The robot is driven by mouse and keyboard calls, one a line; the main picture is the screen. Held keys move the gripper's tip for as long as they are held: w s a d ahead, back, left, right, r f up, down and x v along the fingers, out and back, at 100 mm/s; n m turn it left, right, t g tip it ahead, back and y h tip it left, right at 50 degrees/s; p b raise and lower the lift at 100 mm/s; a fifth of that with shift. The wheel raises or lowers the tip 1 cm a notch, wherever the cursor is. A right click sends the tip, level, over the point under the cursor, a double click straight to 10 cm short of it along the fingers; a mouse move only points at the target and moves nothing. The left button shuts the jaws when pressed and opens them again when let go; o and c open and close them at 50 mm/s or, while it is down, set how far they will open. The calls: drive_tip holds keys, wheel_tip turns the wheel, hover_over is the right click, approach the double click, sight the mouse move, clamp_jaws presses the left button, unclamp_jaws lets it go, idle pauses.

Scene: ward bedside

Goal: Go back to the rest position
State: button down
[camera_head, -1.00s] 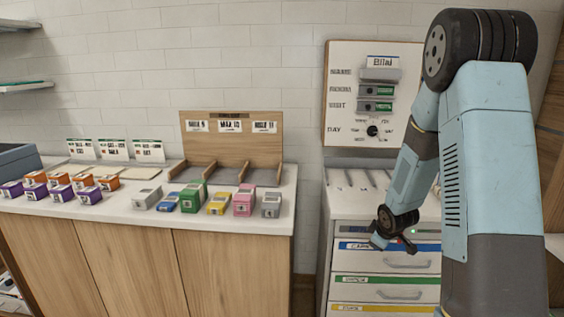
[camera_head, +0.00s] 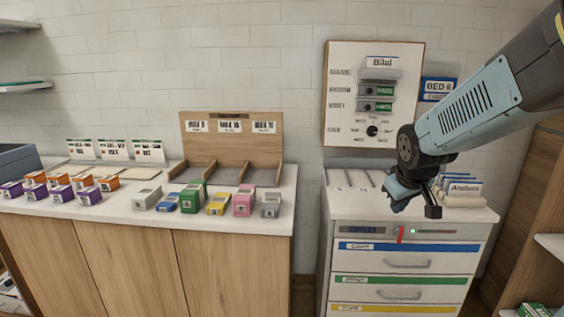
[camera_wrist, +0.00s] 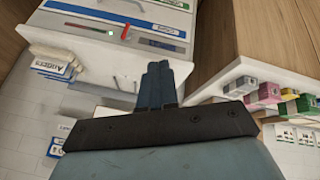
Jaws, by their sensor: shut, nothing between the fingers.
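My gripper (camera_head: 402,205) hangs above the top of the white drawer cabinet (camera_head: 408,289), in front of its back part. It is empty. In the wrist view its blue fingers (camera_wrist: 158,82) lie together, with nothing between them. The cabinet top and its front strip with a green light and a red marker (camera_wrist: 125,32) show beyond the fingers. My forearm reaches in from the upper right in the head view.
A wooden counter (camera_head: 150,215) on the left bears several small coloured boxes and a wooden divided rack (camera_head: 230,135). A white board (camera_head: 347,120) with a dial hangs on the wall behind. Labelled cards (camera_head: 462,187) stand on the cabinet's right.

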drive_tip(key=s+a+r+m, duration=0.1)
drive_tip(key=s+a+r, duration=0.1)
drive_tip(key=s, duration=0.6)
drive_tip(key=s+a+r+m+y, duration=0.1)
drive_tip(key=s+r, duration=0.3)
drive_tip(key=s, duration=0.4)
drive_tip(key=shift+s+a+r+m, duration=0.4)
drive_tip(key=shift+a+m, duration=0.2)
drive_tip(key=shift+m, duration=0.2)
